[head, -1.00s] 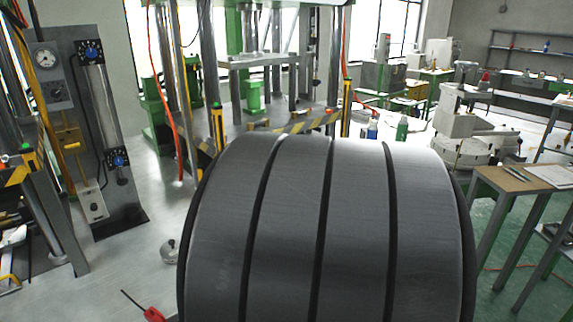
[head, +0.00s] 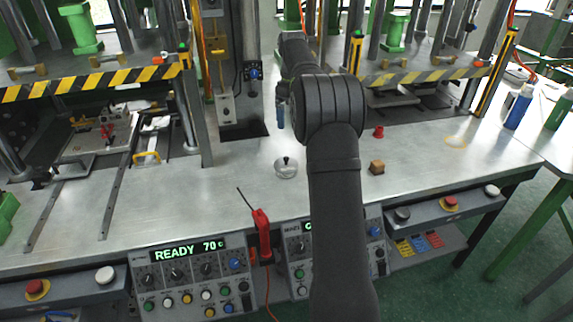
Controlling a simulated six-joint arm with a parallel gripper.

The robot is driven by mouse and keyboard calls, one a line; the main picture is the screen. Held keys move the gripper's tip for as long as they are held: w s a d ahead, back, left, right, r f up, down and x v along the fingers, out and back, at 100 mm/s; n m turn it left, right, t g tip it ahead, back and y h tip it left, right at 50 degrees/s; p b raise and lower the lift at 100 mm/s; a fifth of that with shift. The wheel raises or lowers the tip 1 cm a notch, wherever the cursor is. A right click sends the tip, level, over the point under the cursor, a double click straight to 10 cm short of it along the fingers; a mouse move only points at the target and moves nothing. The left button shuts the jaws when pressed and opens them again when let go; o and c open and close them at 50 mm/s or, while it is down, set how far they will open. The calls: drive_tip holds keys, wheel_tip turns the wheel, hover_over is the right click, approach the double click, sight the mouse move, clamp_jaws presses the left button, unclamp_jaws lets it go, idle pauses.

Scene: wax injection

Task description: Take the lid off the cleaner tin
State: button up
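A small round silver tin (head: 286,172), which looks like the cleaner tin, stands upright on the metal bench, left of my arm. Its lid (head: 286,161), with a dark knob on top, sits on it. My arm reaches forward over the bench to the right of the tin. My gripper (head: 281,122) appears to point down behind the tin, in front of the rear column and apart from the tin. My arm's dark joint hides part of it, and I cannot see whether its fingers are open.
Blue (head: 518,108) and green (head: 560,110) bottles stand far right. Presses flank the bench.

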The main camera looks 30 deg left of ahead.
drive_tip(key=a, duration=0.2)
hover_over(286, 158)
drive_tip(key=shift+n, duration=0.3)
drive_tip(key=f, duration=0.8)
drive_tip(key=w+f, duration=0.1)
drive_tip(key=f, duration=0.3)
drive_tip(key=shift+a, duration=0.35)
drive_tip(key=shift+s+d+f, duration=0.1)
drive_tip(key=shift+s+f, duration=0.05)
drive_tip(key=shift+f, duration=0.75)
drive_tip(key=shift+s+d+f, duration=0.1)
drive_tip(key=shift+f, duration=0.8)
drive_tip(key=shift+s+d+f, duration=0.1)
drive_tip(key=shift+s+f, duration=0.05)
drive_tip(key=shift+f, duration=0.75)
drive_tip(key=shift+c, duration=0.2)
drive_tip(key=c, duration=1)
